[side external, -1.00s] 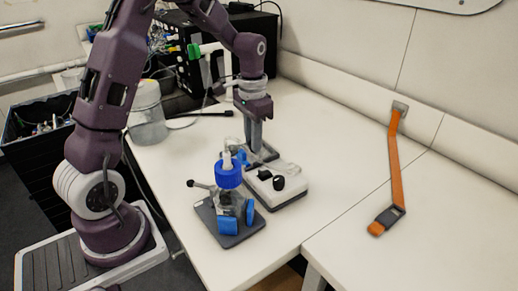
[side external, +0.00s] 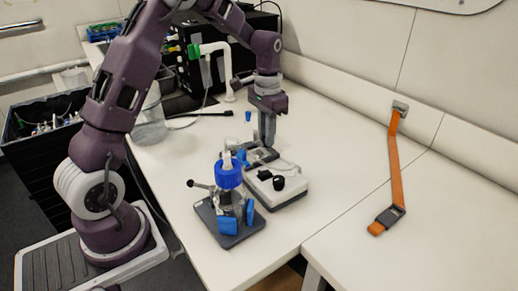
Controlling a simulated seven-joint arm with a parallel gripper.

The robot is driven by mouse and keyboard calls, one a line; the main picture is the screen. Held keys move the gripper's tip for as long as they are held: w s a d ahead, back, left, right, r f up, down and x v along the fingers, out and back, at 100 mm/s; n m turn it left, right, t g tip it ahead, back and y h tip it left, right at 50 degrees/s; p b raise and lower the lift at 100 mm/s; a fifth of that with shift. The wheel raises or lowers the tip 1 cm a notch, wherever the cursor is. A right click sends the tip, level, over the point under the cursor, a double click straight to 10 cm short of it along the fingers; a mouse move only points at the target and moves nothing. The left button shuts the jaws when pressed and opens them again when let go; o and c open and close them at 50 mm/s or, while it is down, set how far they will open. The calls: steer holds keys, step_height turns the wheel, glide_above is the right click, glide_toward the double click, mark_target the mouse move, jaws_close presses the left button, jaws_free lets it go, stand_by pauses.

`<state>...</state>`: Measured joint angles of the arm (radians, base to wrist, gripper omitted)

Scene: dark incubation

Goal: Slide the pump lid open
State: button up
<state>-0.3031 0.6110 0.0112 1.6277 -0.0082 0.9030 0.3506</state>
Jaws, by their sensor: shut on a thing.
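The pump is a white box (side external: 278,190) with black knobs on its front and a dark grey head (side external: 262,156) behind. My gripper (side external: 267,142) points straight down over the dark head, behind the white box. Its fingers are shut at the pump lid, which is too small and partly hidden to make out clearly. A blue part (side external: 242,156) shows at the left of the head.
A small blue piece (side external: 248,116) stands behind. An orange strap (side external: 395,170) lies to the right. The right bench is mostly clear.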

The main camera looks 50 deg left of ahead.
mark_target(276, 143)
steer(key=shift+w, duration=1.55)
steer(key=o, duration=0.7)
steer(key=shift+s, duration=3)
